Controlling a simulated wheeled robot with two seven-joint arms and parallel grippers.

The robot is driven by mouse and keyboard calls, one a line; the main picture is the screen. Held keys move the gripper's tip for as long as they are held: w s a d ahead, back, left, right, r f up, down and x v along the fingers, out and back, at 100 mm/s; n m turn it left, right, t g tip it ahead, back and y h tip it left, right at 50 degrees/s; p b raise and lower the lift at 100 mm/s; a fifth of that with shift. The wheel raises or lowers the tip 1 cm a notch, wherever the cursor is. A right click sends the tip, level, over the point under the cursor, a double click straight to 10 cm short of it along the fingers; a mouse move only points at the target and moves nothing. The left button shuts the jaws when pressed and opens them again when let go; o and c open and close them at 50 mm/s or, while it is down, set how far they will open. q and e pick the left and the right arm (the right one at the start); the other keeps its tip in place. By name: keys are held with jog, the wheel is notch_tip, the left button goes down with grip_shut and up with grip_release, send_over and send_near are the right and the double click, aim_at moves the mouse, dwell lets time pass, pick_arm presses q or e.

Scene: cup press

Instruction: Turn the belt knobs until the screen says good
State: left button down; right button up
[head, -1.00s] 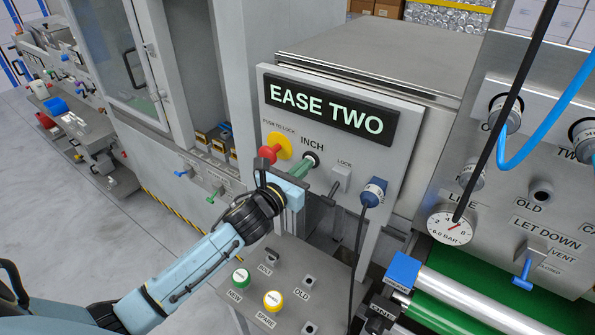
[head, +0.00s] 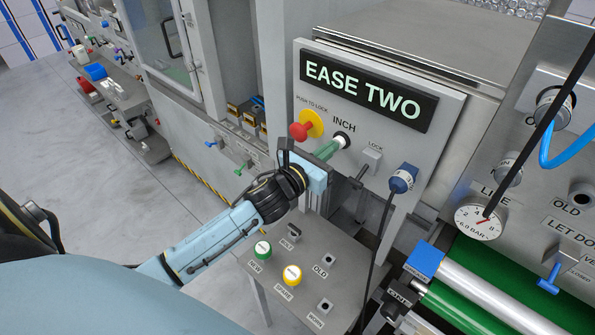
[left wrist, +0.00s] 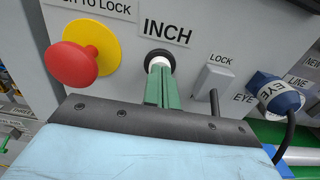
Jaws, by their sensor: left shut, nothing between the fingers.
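The screen (head: 368,95) on the grey panel reads "EASE TWO". My left gripper (head: 336,146) is shut, its green fingers pointing at the INCH button (head: 342,139). In the left wrist view the shut fingers (left wrist: 161,74) end at the white face of the INCH button (left wrist: 158,55), inside its black ring. They look to be touching it; I cannot tell whether it is pressed in. A green belt (head: 473,258) lies at the lower right, with a blue block (head: 425,260) at its roller's end. I cannot make out the belt knobs for certain. My right gripper is not in view.
A red push-to-lock button (head: 301,131) is left of INCH; a LOCK lever (head: 361,173) and a blue EYE plug (head: 403,179) with a hanging cable are right. A shelf (head: 290,312) with green and yellow buttons lies below my arm. A gauge (head: 482,221) stands right.

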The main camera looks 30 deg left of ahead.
pick_arm(q)
jog(key=s+a+b, duration=0.1)
jog(key=s, duration=1.1)
jog(key=shift+a+f, duration=0.15)
jog(key=shift+a, duration=0.25)
jog(key=shift+s, duration=0.1)
